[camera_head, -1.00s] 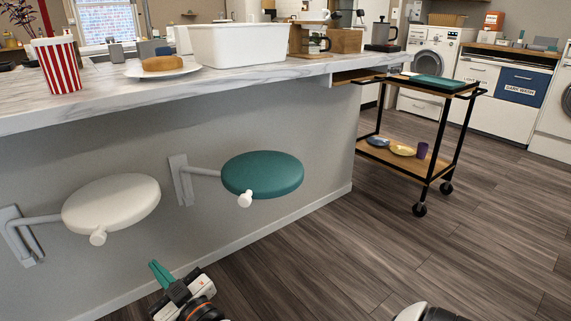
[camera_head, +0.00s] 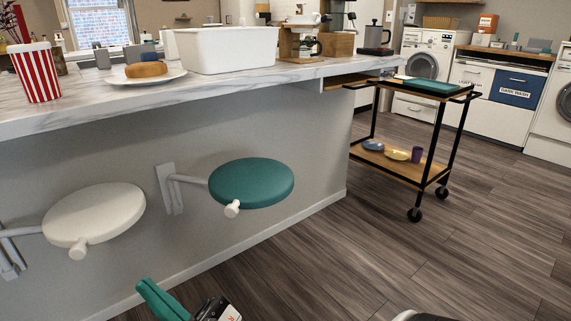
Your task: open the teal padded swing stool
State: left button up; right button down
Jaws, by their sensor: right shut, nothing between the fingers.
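The teal padded swing stool (camera_head: 251,183) has a round seat on a grey arm from a bracket on the grey counter wall. A small white knob (camera_head: 232,208) sticks out under the front of its seat. My right gripper (camera_head: 153,294), with teal fingers, is at the bottom edge, lower in the picture and left of the teal stool. It is shut and empty, apart from the stool. Its lower part is cut off by the frame. My left gripper is not in view.
A white swing stool (camera_head: 94,214) with a similar knob is mounted to the left. A marble counter (camera_head: 250,81) overhangs both stools. A black-framed cart (camera_head: 400,168) stands at the right. The wooden floor in front is clear.

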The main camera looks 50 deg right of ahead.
aim_at(252, 183)
jog(key=l, duration=1.75)
